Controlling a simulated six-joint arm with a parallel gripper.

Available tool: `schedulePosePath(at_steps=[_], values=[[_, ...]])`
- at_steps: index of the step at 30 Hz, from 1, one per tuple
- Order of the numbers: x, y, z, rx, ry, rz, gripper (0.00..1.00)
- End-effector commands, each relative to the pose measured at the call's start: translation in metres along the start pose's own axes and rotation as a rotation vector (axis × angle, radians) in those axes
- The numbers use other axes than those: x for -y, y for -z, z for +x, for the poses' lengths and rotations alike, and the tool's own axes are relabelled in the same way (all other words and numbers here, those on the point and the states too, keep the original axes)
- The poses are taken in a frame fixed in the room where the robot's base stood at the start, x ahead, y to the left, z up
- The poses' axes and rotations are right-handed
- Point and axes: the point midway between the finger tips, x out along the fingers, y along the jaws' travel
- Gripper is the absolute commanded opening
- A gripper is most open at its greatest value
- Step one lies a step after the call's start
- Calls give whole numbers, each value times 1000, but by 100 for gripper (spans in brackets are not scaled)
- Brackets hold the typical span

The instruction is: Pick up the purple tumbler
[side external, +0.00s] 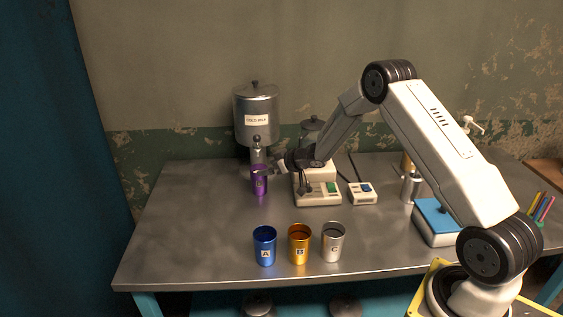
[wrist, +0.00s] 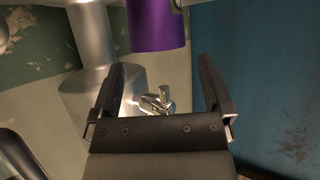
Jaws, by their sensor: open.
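The purple tumbler (side external: 259,186) stands upright on the metal table in front of the large milk tank. My gripper (side external: 266,168) is by the tumbler's upper part in the side view; part of the rim area is hard to make out there. In the wrist view the purple tumbler (wrist: 157,30) is at the top, cut off by the frame edge. My open gripper (wrist: 163,66) shows there with its two dark fingers spread apart. The tumbler appears sideways between the lines of the fingers and beyond their tips. Nothing is held.
The milk tank (side external: 256,112) with its tap stands behind the tumbler. A white device (side external: 318,190) is to the right. Blue (side external: 265,247), gold (side external: 299,246) and silver (side external: 333,243) tumblers stand at the front. The table's left side is clear.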

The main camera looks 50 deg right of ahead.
Motion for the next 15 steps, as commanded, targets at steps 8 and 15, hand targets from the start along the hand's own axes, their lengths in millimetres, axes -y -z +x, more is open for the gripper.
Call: schedulePosePath(at_steps=[8,15], values=[[0,0,5,0,1,-1,100],[-1,-2,25,1,1,-2,100]])
